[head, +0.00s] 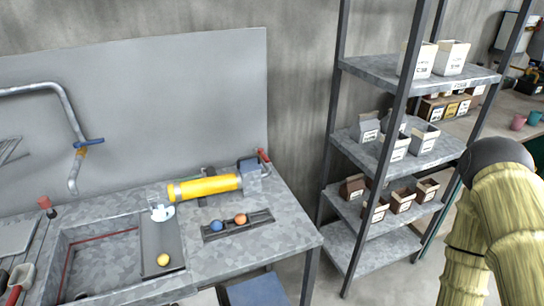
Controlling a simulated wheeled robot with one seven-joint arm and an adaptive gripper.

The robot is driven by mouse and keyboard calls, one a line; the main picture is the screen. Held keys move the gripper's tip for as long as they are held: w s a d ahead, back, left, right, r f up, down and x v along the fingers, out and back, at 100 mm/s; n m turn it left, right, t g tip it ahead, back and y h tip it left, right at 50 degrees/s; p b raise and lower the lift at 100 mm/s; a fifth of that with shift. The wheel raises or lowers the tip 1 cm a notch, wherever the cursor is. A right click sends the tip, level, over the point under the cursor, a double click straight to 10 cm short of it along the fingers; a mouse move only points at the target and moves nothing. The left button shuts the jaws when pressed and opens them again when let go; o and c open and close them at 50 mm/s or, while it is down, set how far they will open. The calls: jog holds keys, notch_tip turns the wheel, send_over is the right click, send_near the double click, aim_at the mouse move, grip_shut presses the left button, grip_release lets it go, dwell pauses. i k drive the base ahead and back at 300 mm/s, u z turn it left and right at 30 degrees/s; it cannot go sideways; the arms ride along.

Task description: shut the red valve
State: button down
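A small red handle (264,156) stands tilted at the right end of the yellow cylinder (205,187), by a grey block (250,182) on the metal workbench. It is the likeliest red valve, but it is too small to tell whether it is open or shut. Another red-topped object (46,203) stands at the bench's left side. A pipe with a blue valve handle (88,142) hangs over the left of the bench. My sleeved arm is at the right edge, well apart from the red handle. My gripper is not in view.
The bench has a sunken basin (100,262) and a black rack (238,226) with a blue ball (216,226) and an orange ball (240,219). A shelf unit (395,75) with several boxes stands to the right. The bench's right front surface is clear.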

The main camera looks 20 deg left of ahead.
aim_at(260, 151)
jog(key=u, duration=0.05)
jog(key=i, duration=0.6)
jog(key=u, duration=1.2)
